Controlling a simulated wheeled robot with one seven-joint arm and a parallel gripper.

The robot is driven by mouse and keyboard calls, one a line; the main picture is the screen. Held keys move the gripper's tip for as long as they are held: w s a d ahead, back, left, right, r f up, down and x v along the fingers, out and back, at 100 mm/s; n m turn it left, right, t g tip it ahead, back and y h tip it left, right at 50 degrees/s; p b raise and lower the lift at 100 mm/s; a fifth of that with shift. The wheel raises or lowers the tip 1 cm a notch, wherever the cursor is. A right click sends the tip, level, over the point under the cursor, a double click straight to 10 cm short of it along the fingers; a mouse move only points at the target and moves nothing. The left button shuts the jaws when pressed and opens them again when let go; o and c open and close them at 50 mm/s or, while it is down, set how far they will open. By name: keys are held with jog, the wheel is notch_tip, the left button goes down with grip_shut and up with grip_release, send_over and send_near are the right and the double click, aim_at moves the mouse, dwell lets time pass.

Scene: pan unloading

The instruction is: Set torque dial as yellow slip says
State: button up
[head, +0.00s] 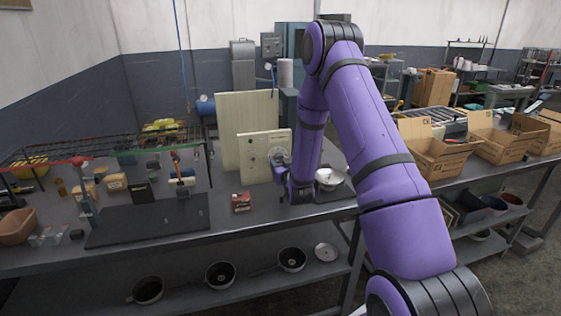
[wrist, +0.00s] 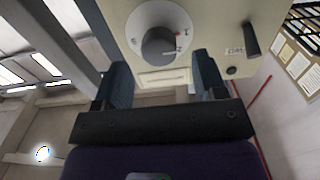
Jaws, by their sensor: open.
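The torque dial (wrist: 160,44) is a dark grey knob on a round white face with a red mark at its right; its small markings are too blurred to read. It is mounted on a cream panel (wrist: 212,22), which also stands on the bench in the head view (head: 253,160). My gripper (wrist: 161,72) is open, its two fingers apart on either side below the knob in the wrist view; I cannot tell whether they touch it. In the head view my gripper (head: 281,166) is at the panel's right part and hides the dial. I cannot make out a yellow slip.
The panel also carries a black handle (wrist: 251,40) and a small black knob (wrist: 231,71). A red box (head: 241,202) lies on the bench before the panel, and a white bowl (head: 329,178) is right of my gripper. A dark mat (head: 150,222) lies at left.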

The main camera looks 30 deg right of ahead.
jog(key=shift+x, duration=1.35)
jog(key=shift+c, duration=0.2)
jog(key=c, duration=0.9)
jog(key=shift+m, duration=0.3)
jog(key=shift+s+d+f+m, duration=0.1)
jog(key=shift+m, duration=4.2)
jog(key=shift+d+f+m, duration=0.1)
jog(key=shift+m, duration=4.2)
